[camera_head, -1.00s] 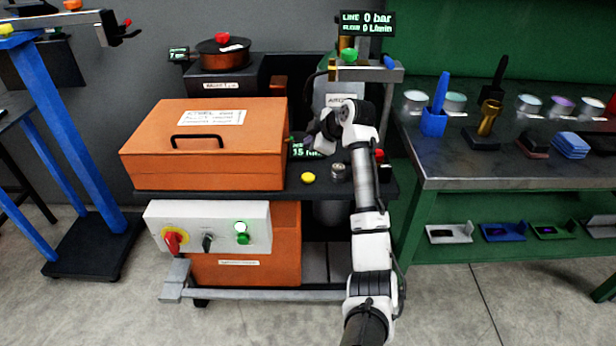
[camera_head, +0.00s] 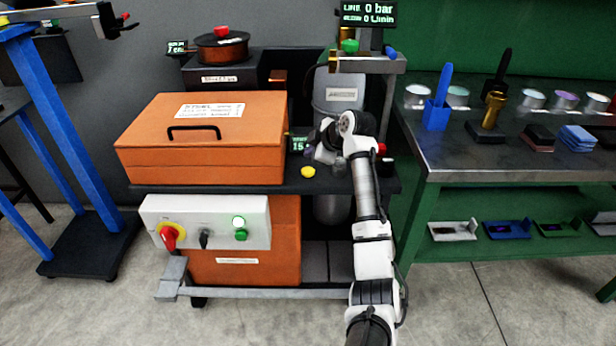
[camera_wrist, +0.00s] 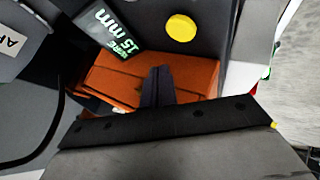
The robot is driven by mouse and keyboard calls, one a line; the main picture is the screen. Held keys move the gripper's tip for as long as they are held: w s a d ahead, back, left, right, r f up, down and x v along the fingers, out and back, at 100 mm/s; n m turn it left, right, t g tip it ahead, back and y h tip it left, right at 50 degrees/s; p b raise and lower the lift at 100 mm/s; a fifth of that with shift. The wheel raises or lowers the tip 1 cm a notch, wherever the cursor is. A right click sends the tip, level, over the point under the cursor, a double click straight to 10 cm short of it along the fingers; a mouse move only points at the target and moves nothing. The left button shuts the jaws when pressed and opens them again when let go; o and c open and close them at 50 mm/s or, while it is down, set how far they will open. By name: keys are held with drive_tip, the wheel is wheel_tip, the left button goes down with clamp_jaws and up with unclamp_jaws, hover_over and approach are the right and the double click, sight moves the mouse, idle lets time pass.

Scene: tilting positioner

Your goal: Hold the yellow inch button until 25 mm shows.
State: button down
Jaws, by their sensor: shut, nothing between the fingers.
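The yellow button (camera_head: 308,171) is a round disc on the dark cart top, right of the orange box. In the wrist view the yellow button (camera_wrist: 181,27) shows near the top, apart from the fingertips. In the wrist view the display (camera_wrist: 112,33) reads 15 mm in green. My gripper (camera_head: 315,151) is above and behind the button, over the cart top, not touching it. In the wrist view my gripper (camera_wrist: 157,72) has its dark fingers together, with nothing between them.
The orange lidded box (camera_head: 205,140) fills the cart's left side. A grey cylinder (camera_head: 338,93) stands behind my arm. A red knob (camera_head: 381,149) is right of my arm. A panel (camera_head: 205,222) with knobs and green buttons hangs in front. A workbench (camera_head: 500,165) stands right.

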sight(311, 172)
drive_tip(key=shift+f+b, duration=0.5)
drive_tip(key=shift+f, duration=1.15)
idle(0.7)
drive_tip(key=shift+f, duration=0.4)
drive_tip(key=shift+f+b, duration=0.4)
drive_tip(key=shift+f, duration=0.1)
idle(1.8)
drive_tip(key=shift+r, duration=0.1)
idle(0.4)
drive_tip(key=shift+r+p, duration=0.55)
drive_tip(key=shift+r, duration=0.3)
drive_tip(key=shift+r+p, duration=1.7)
drive_tip(key=shift+r, duration=0.85)
